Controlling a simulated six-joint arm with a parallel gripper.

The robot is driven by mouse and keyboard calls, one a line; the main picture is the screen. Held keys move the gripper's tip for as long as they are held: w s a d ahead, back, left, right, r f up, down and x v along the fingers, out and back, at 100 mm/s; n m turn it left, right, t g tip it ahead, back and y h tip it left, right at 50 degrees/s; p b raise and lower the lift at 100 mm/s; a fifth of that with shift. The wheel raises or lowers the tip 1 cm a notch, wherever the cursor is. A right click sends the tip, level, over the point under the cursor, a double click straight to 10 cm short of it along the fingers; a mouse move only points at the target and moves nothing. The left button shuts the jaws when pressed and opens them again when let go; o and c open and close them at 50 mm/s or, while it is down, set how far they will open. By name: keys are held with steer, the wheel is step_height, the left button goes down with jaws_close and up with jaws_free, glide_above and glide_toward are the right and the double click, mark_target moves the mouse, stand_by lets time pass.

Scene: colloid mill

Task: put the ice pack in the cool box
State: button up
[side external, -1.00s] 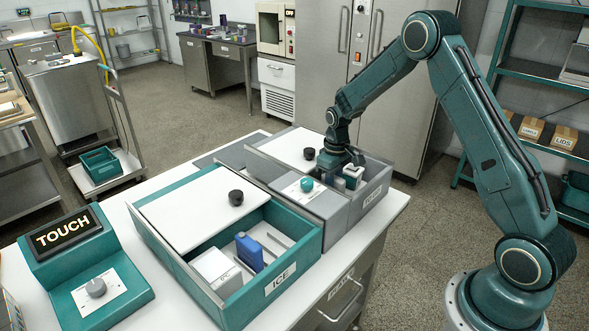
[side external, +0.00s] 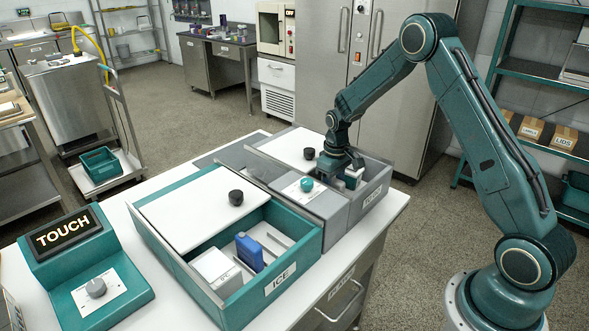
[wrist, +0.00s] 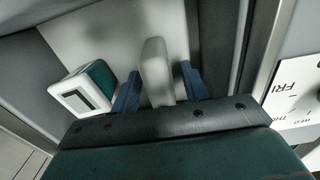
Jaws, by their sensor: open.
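My gripper (side external: 338,168) is down inside the open end of a grey box (side external: 371,196) on the bench. In the wrist view the blue fingers of my gripper (wrist: 158,84) are apart, one on each side of a pale upright piece (wrist: 153,58); I cannot tell whether they touch it. A white-and-teal block (wrist: 84,90) lies left of the fingers. A teal box (side external: 306,262) marked ICE stands in front of the grey one, partly covered by a white lid (side external: 205,208). A blue pack (side external: 249,252) stands upright in its open part, beside a white block (side external: 215,268).
A grey panel with a teal knob (side external: 307,184) lies between the teal box and my gripper. A lid with a black knob (side external: 309,153) covers the grey box's far part. A TOUCH console (side external: 82,262) stands at the bench's left. Box walls stand close around my gripper.

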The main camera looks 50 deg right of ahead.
steer(key=shift+r, duration=0.1)
step_height(320, 180, up, 12)
steer(key=shift+r, duration=0.15)
stand_by(0.6)
stand_by(0.4)
